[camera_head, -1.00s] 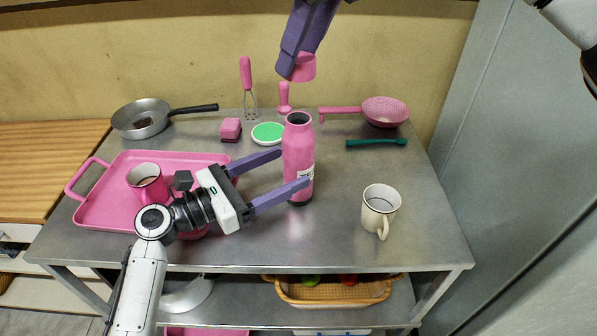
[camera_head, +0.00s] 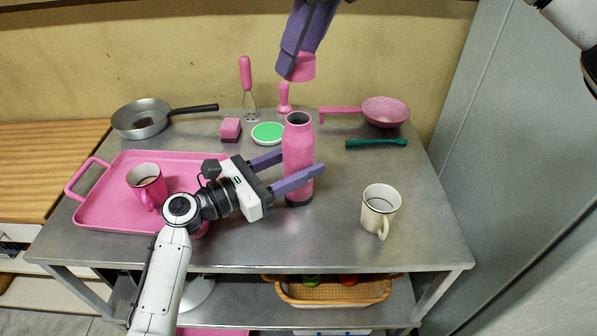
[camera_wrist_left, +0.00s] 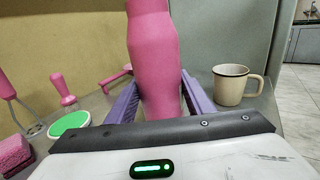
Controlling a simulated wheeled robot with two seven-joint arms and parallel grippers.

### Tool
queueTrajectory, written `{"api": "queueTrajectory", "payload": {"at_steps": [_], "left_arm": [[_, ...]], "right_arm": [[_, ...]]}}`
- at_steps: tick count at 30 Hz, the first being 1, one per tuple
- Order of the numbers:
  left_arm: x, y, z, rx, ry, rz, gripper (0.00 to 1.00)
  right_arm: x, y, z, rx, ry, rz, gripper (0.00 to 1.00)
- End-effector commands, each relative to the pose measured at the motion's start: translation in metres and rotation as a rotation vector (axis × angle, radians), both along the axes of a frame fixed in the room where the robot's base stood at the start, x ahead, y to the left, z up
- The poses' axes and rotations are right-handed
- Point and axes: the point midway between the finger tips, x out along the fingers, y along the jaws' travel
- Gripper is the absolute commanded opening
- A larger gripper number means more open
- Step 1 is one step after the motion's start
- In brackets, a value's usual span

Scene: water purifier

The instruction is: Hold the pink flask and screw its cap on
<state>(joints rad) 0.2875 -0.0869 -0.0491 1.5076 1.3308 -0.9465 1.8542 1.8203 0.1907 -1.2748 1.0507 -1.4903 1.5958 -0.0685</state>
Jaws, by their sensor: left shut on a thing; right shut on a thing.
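The pink flask (camera_head: 298,145) stands upright on the metal table with its mouth open and dark. My left gripper (camera_head: 297,172) is shut on the flask's body, with one purple finger on each side; in the left wrist view the flask (camera_wrist_left: 153,70) fills the space between the fingers. The pink cap (camera_head: 302,68) is held by my right gripper (camera_head: 290,68), above the flask and apart from it. The right gripper's upper part is cut off by the top edge of the picture.
A cream mug (camera_head: 380,211) stands right of the flask; it also shows in the left wrist view (camera_wrist_left: 231,86). A pink tray (camera_head: 100,205) with a pink mug (camera_head: 147,186) lies left. Behind are a green-topped lid (camera_head: 268,133), a pink sponge (camera_head: 231,129), a frying pan (camera_head: 142,118) and a strainer (camera_head: 385,111).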

Motion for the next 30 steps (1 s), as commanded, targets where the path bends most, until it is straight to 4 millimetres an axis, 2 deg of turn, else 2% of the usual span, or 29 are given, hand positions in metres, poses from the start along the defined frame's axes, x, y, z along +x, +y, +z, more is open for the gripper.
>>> {"api": "queueTrajectory", "payload": {"at_steps": [1,2,5,12,15,30], "left_arm": [[0.000,0.000,0.000,0.000,0.000,0.000,0.12],[0.000,0.000,0.000,0.000,0.000,0.000,0.07],[0.000,0.000,0.000,0.000,0.000,0.000,0.07],[0.000,0.000,0.000,-0.001,0.001,0.000,0.07],[0.000,0.000,0.000,-0.001,0.001,0.000,0.07],[0.000,0.000,0.000,0.000,0.001,0.001,0.07]], "right_arm": [[0.000,0.000,0.000,0.000,0.000,0.000,0.18],[0.000,0.000,0.000,0.000,0.000,0.000,0.18],[0.000,0.000,-0.004,0.000,0.001,0.000,0.18],[0.000,0.000,-0.038,0.007,-0.001,0.000,0.18],[0.000,0.000,-0.047,0.009,-0.002,0.000,0.18],[0.000,0.001,-0.049,0.010,-0.004,0.000,0.18]]}}
